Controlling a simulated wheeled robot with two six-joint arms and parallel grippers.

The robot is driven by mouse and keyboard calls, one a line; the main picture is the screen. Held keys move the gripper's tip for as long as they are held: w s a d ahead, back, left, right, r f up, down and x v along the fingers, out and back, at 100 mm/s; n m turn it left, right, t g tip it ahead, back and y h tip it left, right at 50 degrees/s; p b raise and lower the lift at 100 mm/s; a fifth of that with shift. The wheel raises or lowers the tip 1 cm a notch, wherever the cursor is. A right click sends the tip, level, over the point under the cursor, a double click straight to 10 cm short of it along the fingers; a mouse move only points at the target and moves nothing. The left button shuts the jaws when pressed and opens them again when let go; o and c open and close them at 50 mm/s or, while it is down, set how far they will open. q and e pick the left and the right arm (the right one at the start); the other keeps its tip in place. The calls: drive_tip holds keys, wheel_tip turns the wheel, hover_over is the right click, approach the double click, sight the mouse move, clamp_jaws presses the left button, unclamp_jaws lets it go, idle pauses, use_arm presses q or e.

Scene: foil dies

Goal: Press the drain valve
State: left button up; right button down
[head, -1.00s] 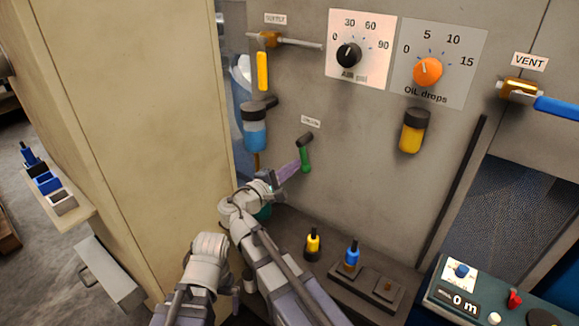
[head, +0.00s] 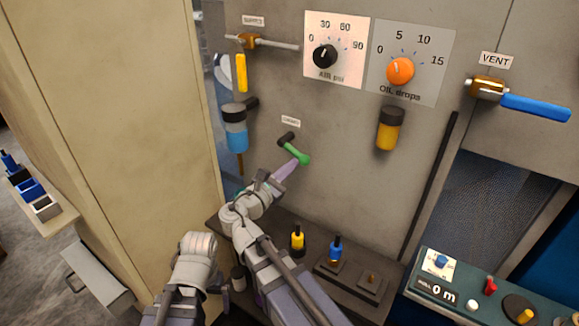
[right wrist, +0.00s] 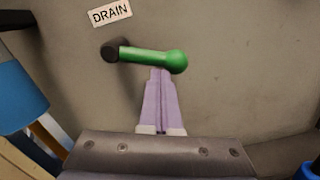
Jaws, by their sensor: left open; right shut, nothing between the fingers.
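The drain valve has a green lever (head: 299,152) on a dark pivot, under the DRAIN label (right wrist: 110,12). The lever points right and slightly down in the head view. In the right wrist view the lever (right wrist: 150,57) lies nearly level. My right gripper (head: 289,168) is shut and empty, with its purple fingertips (right wrist: 160,72) at the underside of the lever near its round end. They appear to touch it. My left gripper (head: 258,298) is low in the head view, mostly hidden behind my right arm.
A blue-bowled filter (head: 236,135) hangs left of the lever. A beige cabinet side (head: 110,130) stands at the left.

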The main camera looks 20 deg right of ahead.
use_arm(q)
drive_tip(key=shift+s+d+r+p, duration=0.25)
drive_tip(key=shift+s+r+p, duration=0.05)
drive_tip(key=shift+r, duration=0.15)
use_arm(e)
drive_tip(key=shift+s+d+r+n, duration=0.2)
drive_tip(key=shift+s+r+n, duration=0.05)
drive_tip(key=shift+r+n, duration=0.25)
use_arm(q)
drive_tip(key=shift+s+r, duration=0.1)
use_arm(e)
drive_tip(key=shift+s, duration=0.1)
